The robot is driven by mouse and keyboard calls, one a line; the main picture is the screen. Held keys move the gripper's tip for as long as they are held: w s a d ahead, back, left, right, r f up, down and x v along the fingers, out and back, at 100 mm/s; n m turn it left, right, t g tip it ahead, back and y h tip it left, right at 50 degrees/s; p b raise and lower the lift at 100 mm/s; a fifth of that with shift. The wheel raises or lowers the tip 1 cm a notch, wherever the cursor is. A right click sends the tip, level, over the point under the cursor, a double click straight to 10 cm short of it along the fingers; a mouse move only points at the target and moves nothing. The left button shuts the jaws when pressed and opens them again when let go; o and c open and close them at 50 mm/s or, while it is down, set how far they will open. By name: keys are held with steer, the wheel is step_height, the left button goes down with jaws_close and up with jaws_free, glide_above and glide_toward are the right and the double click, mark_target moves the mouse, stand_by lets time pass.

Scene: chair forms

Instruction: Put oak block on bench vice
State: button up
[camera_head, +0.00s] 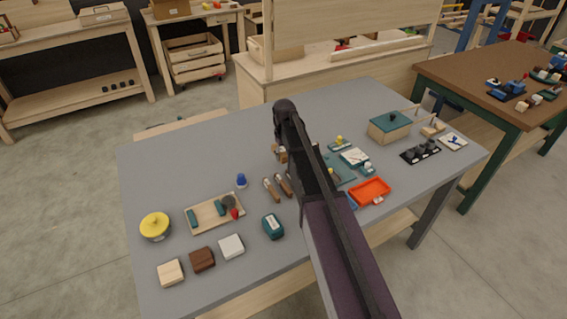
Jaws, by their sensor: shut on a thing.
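My gripper (279,148) is mostly hidden beneath the end of my dark arm, above the middle of the grey table. It is shut on a small tan wooden piece (282,157), which may be the oak block; most of it is covered. A pale wooden block (170,272) lies at the front left of the table, beside a dark brown block (202,259) and a white block (231,246). A blue object on a dark base, possibly the bench vice (515,86), stands on the brown table at the right; it is too small to be sure.
The grey table (180,160) holds a tray (214,213), a yellow-lidded pot (155,226), two wooden-handled tools, a teal object (272,226), an orange tray (370,191) and a green-lidded box (390,126). Its back left is clear. A gap separates it from the brown table (470,70).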

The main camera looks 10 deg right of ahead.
mark_target(284, 167)
steer(key=shift+f, duration=0.15)
steer(key=shift+f+b, duration=1.75)
steer(key=shift+b, duration=0.15)
steer(key=o, duration=1.2)
steer(key=shift+f, duration=0.1)
step_height(284, 167, up, 12)
steer(key=p, duration=1.2)
